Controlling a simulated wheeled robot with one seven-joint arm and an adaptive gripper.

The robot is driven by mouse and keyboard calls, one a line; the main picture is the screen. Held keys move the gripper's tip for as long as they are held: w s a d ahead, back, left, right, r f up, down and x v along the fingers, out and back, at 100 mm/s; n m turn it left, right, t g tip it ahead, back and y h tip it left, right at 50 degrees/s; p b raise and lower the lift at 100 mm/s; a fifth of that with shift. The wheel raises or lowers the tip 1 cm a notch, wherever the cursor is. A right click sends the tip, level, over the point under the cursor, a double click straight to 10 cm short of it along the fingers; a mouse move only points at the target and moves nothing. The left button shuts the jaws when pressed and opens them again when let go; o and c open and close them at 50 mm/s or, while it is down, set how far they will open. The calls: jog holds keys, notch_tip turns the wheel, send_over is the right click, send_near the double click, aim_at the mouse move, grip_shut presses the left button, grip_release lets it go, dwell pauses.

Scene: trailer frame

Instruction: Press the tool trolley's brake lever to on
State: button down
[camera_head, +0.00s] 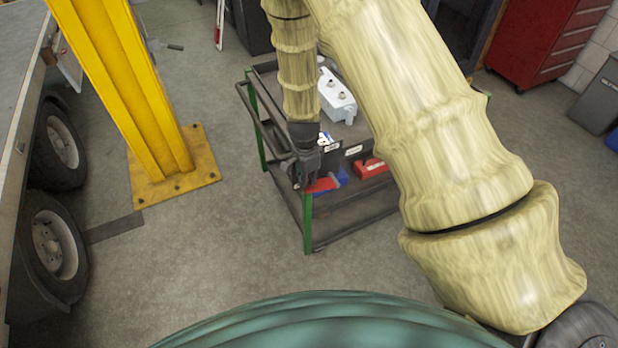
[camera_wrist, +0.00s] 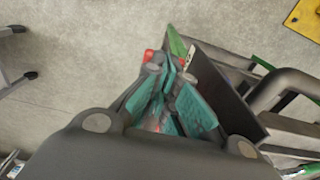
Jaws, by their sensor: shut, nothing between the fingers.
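The tool trolley (camera_head: 310,215) has dark shelves and green corner posts, and stands in the middle of the head view. My gripper (camera_head: 303,180) points down at its near left corner, beside the green post. A red part (camera_head: 322,186) shows just right of my fingers; I cannot tell whether it is the brake lever. In the wrist view my gripper (camera_wrist: 168,80) has its teal-padded fingers together and empty. A small red piece (camera_wrist: 148,55) shows at the fingertips beside a green post (camera_wrist: 176,42). My fingers partly hide it, and contact and the lever's position cannot be told.
A white container (camera_head: 338,100) stands on the trolley's top, with red and blue items near the shelf's front. A yellow column (camera_head: 130,90) and a trailer with wheels (camera_head: 55,240) are at left. A red cabinet (camera_head: 545,40) is at back right.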

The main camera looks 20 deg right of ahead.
dwell(0.6)
jog(key=r+p, duration=0.1)
jog(key=r, duration=0.1)
jog(key=d+r+p, duration=0.1)
jog(key=r+p, duration=0.1)
jog(key=shift+d+r, duration=0.1)
jog(key=shift+d, duration=0.05)
jog(key=shift+w+a, duration=0.1)
jog(key=shift+a, duration=0.1)
jog(key=a+r+b, duration=0.2)
jog(key=a+r, duration=0.2)
jog(key=r, duration=0.4)
jog(key=shift+s+a+r+b, duration=0.15)
jog(key=shift+s+a+b, duration=0.05)
jog(key=shift+b, duration=0.1)
